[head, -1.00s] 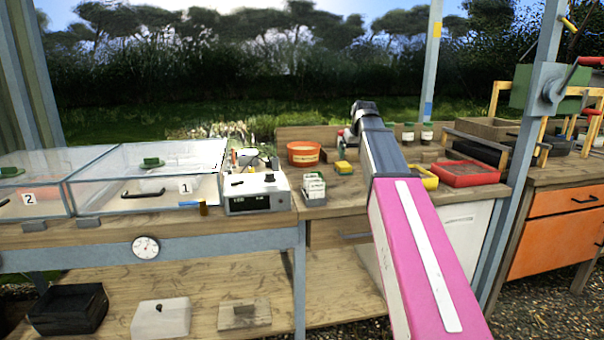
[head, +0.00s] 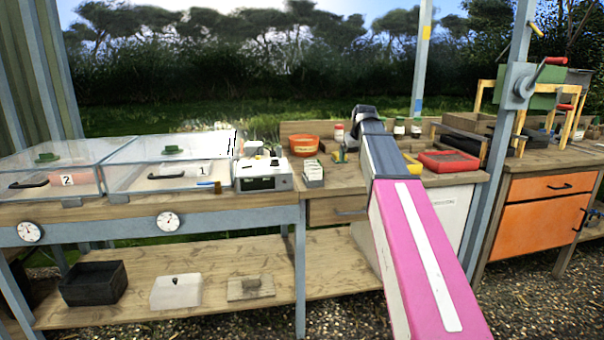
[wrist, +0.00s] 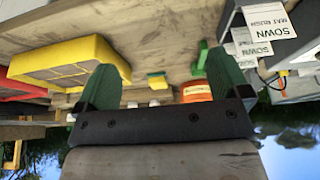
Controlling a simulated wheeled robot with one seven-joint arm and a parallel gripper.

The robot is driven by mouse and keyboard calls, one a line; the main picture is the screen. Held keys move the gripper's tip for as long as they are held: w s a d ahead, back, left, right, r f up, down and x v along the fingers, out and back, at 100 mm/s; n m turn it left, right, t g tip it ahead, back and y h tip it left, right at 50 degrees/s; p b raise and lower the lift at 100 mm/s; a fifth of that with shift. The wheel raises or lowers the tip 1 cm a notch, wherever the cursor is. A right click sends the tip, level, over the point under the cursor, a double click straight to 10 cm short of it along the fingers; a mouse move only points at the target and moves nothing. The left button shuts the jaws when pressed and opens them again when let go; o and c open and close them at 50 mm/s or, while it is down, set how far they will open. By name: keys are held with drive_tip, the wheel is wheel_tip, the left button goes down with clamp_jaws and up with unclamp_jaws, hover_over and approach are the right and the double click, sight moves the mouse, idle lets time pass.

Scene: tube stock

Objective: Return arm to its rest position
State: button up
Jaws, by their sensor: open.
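My arm, pink with a grey forearm, reaches up from the bottom right in the head view toward the bench (head: 328,185). Its fingers cannot be made out there. In the wrist view my gripper (wrist: 165,66) shows two green fingers spread wide, with nothing between them. That view is upside down, with sky at the bottom. Beyond the fingers lie a yellow-topped sponge (wrist: 157,80) and an orange pot (wrist: 196,91), apart from the fingers.
White cards marked SOWN (wrist: 258,47) stand right of the fingers, a yellow tray (wrist: 62,62) left. In the head view, two glass boxes and a white device (head: 264,172) stand left of my arm. A red tray (head: 449,162) and a grey post (head: 497,150) are right.

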drive_tip(key=s+f+g, duration=0.1)
drive_tip(key=s+f, duration=0.8)
drive_tip(key=f, duration=0.4)
drive_tip(key=s+f+m+g, duration=0.1)
drive_tip(key=s+f, duration=0.8)
drive_tip(key=f, duration=0.5)
drive_tip(key=s+f+m+g, duration=0.1)
drive_tip(key=s+f+g, duration=0.1)
drive_tip(key=s+f, duration=0.8)
wheel_tip(320, 180, down, 4)
drive_tip(key=shift+a+r+h, duration=0.1)
drive_tip(key=shift+a+h, duration=0.3)
drive_tip(key=shift+a, duration=0.05)
